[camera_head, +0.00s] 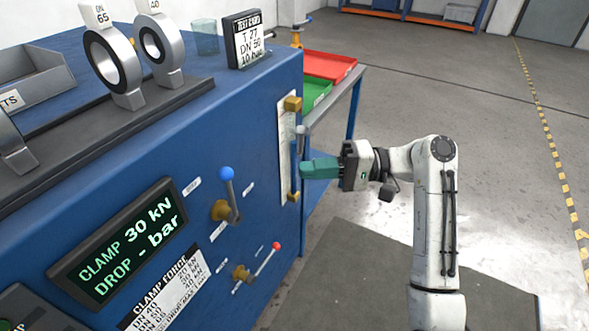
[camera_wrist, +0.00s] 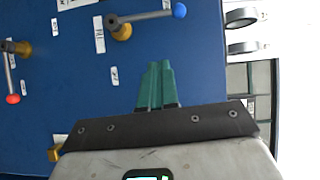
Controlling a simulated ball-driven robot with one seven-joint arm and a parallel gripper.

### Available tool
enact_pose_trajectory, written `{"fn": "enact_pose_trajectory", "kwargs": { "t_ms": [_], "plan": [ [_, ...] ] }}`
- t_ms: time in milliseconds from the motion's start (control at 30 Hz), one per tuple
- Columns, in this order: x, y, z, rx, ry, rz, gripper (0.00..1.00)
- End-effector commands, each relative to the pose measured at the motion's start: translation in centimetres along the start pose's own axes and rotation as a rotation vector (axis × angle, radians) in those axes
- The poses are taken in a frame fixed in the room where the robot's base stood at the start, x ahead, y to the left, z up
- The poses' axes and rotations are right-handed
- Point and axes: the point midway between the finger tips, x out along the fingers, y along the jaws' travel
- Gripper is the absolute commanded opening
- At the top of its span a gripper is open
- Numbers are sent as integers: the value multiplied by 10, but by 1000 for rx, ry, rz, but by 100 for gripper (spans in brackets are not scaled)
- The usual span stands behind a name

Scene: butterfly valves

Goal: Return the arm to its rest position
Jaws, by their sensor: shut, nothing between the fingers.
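My arm reaches in from the right in the head view, bent at the elbow. My gripper (camera_head: 306,169) has green fingers pointing left, close to the right part of the blue cabinet front (camera_head: 120,150). In the wrist view the two green fingers of my gripper (camera_wrist: 157,66) lie together with nothing between them. Whether the fingertips touch the cabinet or its gauge strip (camera_head: 286,150) is hard to tell.
A blue-knobbed lever (camera_head: 228,188) and a red-knobbed lever (camera_head: 266,260) stick out from the cabinet front. A side table with a red tray (camera_head: 328,66) and a green tray (camera_head: 316,95) stands behind my gripper. The floor (camera_head: 480,130) to the right is open.

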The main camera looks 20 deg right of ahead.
Motion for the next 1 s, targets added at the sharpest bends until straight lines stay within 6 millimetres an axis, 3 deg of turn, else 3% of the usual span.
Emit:
{"fn": "enact_pose_trajectory", "kwargs": {
  "t_ms": [700, 767, 867, 1000],
  "plan": [
    [-6, 3, 1, 1, 1, 7, 0],
    [-3, 13, 6, 4, 8, 36, 0],
    [4, 45, 22, 6, 28, 140, 0],
    [7, 112, 65, -10, 53, 388, 0]
  ]
}}
